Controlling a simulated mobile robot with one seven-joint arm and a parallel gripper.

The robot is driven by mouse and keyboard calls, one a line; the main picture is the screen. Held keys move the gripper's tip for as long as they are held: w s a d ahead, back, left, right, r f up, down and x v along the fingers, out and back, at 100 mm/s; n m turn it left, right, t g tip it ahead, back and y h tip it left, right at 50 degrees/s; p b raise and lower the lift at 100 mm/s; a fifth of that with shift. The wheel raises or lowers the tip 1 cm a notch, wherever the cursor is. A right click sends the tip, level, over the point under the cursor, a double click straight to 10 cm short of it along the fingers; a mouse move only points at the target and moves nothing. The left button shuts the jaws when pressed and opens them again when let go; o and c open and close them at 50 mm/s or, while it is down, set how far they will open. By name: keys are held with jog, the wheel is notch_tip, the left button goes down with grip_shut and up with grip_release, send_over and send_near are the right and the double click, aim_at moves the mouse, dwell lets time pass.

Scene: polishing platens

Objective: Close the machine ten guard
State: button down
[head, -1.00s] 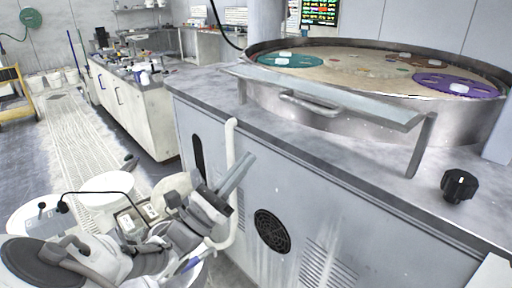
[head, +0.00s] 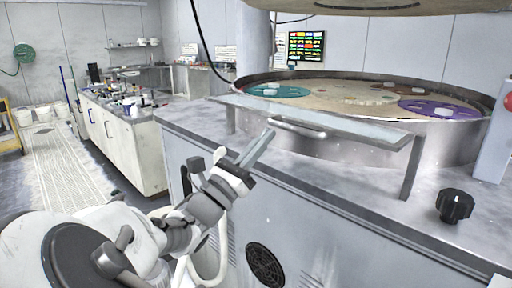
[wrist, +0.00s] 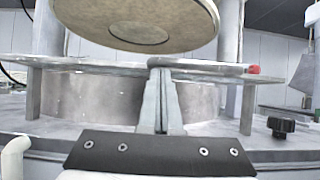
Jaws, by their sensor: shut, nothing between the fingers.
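The guard (head: 340,122) is a pale flat panel on two posts along the front of the round polishing platen (head: 340,92). It lies nearly flat, its bar handle (head: 297,130) on the near edge. In the wrist view the guard (wrist: 95,66) is seen edge-on, crossing behind my fingers. My gripper (head: 264,140) is shut and empty, just left of the handle in the head view; it also shows in the wrist view (wrist: 160,78). I cannot tell whether the fingertips touch the guard. No machine number is readable.
A black knob (head: 455,206) stands on the machine top at right. A large round plate (wrist: 140,20) hangs above the platen. A red button (head: 508,102) sits at the right edge. A side bench (head: 130,140) holds small items; the aisle floor (head: 55,165) at left is clear.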

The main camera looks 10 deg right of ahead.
jog(key=shift+r+p, duration=0.15)
jog(key=shift+p, duration=0.15)
jog(key=shift+r+y+p, duration=0.3)
jog(key=shift+r+p, duration=0.05)
jog(key=shift+p, duration=0.7)
